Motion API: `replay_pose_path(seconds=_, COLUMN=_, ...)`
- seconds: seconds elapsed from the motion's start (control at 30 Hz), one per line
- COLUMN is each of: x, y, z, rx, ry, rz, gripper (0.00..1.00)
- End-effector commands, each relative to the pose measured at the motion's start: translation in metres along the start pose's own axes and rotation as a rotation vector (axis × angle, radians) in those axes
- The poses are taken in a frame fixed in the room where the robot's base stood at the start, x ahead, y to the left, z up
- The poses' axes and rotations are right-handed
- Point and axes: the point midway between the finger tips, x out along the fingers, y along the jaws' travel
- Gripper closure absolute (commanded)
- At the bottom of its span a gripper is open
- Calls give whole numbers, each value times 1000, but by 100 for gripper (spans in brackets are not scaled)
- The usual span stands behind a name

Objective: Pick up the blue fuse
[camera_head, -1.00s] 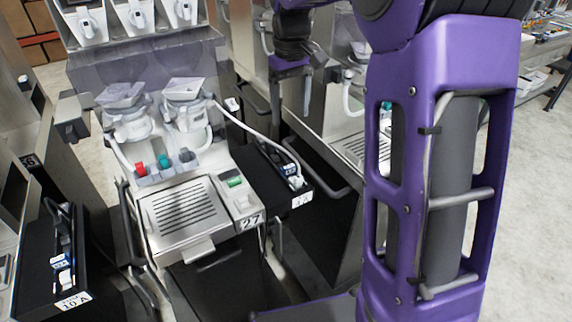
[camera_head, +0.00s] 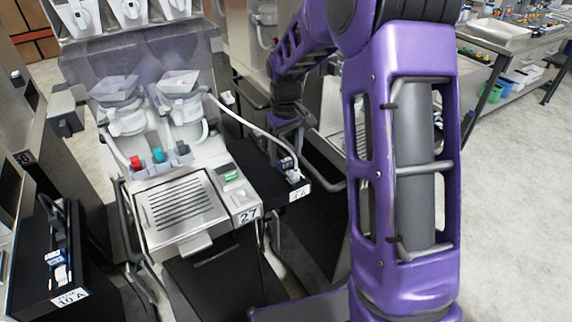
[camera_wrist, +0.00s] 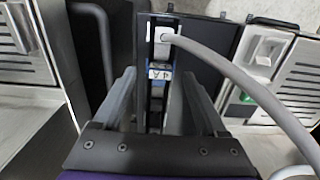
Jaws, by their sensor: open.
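The blue fuse (camera_wrist: 160,71) shows in the wrist view as a narrow blue piece with a white label, seated in a slot of a black box. It shows small in the head view (camera_head: 287,163), partly covered by my gripper. My gripper (camera_wrist: 159,78) is open, with one grey finger on each side of the slot and the fuse lying between them in the picture. I cannot tell whether the fingers touch it. In the head view my gripper (camera_head: 287,140) points down just over the black box (camera_head: 262,183).
A white plug (camera_wrist: 163,37) with a thick grey cable (camera_wrist: 238,78) sits beyond the fuse, and the cable curves right. A dispenser (camera_head: 185,205) marked 27 stands left of the box. Another black box (camera_head: 38,285) with a similar fuse is at far left.

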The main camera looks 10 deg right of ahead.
Motion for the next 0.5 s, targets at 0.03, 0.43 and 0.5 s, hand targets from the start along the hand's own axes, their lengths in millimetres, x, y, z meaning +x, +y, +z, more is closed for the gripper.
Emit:
replay_pose_path(seconds=0.03, x=7, y=0, z=1, rx=0, ry=-2, rz=-1, gripper=25)
replay_pose_path(seconds=0.43, x=14, y=0, z=0, rx=0, ry=1, rz=0, gripper=38)
replay_pose_path(seconds=0.5, x=13, y=0, z=0, rx=0, ry=1, rz=0, gripper=50)
